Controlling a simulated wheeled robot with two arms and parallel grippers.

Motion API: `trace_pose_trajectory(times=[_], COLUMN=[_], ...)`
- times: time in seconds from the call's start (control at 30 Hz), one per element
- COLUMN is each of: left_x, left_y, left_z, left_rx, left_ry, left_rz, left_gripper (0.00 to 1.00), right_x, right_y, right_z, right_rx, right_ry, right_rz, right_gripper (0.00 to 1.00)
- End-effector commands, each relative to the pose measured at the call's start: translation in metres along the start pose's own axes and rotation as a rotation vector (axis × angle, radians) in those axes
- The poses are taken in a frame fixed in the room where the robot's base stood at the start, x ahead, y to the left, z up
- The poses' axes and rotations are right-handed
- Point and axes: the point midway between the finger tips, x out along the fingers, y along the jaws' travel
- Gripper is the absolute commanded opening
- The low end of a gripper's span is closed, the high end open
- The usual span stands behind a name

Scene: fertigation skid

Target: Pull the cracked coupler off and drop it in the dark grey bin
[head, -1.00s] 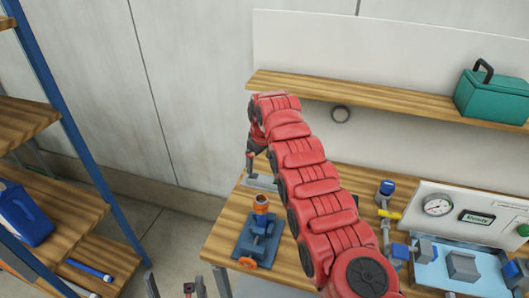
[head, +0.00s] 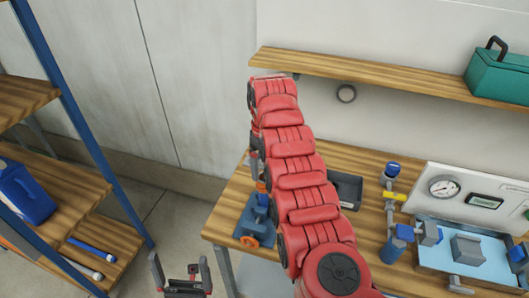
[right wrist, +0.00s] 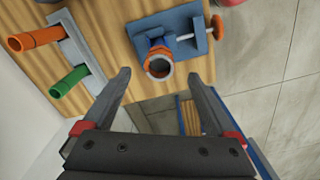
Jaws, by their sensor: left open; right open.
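In the right wrist view, a short orange piece (right wrist: 158,51) with a grey-rimmed open end sits at the blue vise (right wrist: 181,33). It looks like the coupler; I cannot make out a crack. My right gripper (right wrist: 160,76) is open and empty, its fingertips on either side of the piece's open end, apart from it. The dark grey bin (head: 346,190) is partly behind the arm. My left gripper (head: 179,262) is open and empty at the bottom.
A holder (right wrist: 80,45) with an orange tube (right wrist: 36,39) and a green tube (right wrist: 69,81) lies beside the vise. The gauge panel (head: 470,195) and blue-handled valve (head: 392,170) stand at right. A shelf rack (head: 75,140) stands at left.

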Motion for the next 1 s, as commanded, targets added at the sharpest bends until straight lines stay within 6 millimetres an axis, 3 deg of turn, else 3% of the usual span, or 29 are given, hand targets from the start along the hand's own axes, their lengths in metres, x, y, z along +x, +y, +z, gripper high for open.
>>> trace_pose_trajectory(times=[0.13, 0.4, 0.77, 1.0], left_x=[0.018, 0.027, 0.028, 0.028], left_y=[-0.001, -0.001, -0.001, -0.001], left_z=[-0.003, -0.005, -0.005, -0.005], left_rx=[0.000, 0.000, 0.000, 0.000], left_ry=[0.000, 0.000, 0.000, 0.000], left_rz=[0.000, 0.000, 0.000, 0.000], left_gripper=[1.00, 1.00, 1.00, 1.00], right_x=[0.027, 0.065, 0.072, 0.072], right_y=[-0.001, 0.000, 0.000, 0.000], right_z=[0.001, 0.001, 0.000, 0.000], right_rx=[-0.001, 0.001, 0.001, 0.001], right_ry=[-0.006, -0.004, 0.001, 0.001], right_rz=[-0.002, -0.004, 0.000, 0.000], right_gripper=[0.92, 0.92, 0.92, 0.52])
